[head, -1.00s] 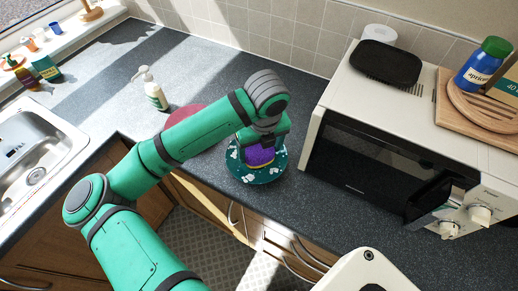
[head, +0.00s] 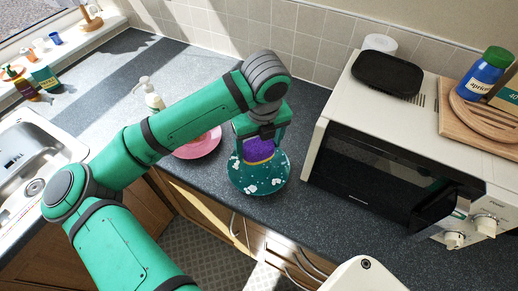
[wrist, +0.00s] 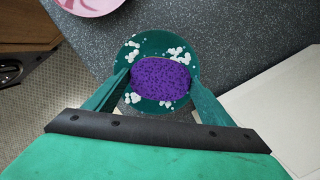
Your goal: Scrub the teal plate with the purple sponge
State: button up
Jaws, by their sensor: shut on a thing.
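My gripper (head: 259,143) is shut on the purple sponge (head: 258,152), which has a paler band along its lower edge. In the wrist view the sponge (wrist: 160,80) sits between both fingers (wrist: 161,79). The teal plate (head: 256,186) lies on the counter below it, with white foam-like patches on its surface. The sponge appears held above the plate, apart from it. In the wrist view the plate (wrist: 128,52) shows around the sponge, with white patches above and below it; its middle is hidden.
A pink plate (head: 203,147) lies behind my arm to the left. A white pump bottle (head: 153,101) stands further left, near the sink (head: 38,160). A microwave (head: 390,150) stands close on the right. The counter's front edge is near the teal plate.

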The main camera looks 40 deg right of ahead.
jog(key=shift+w+r, duration=0.1)
jog(key=shift+r, duration=1.15)
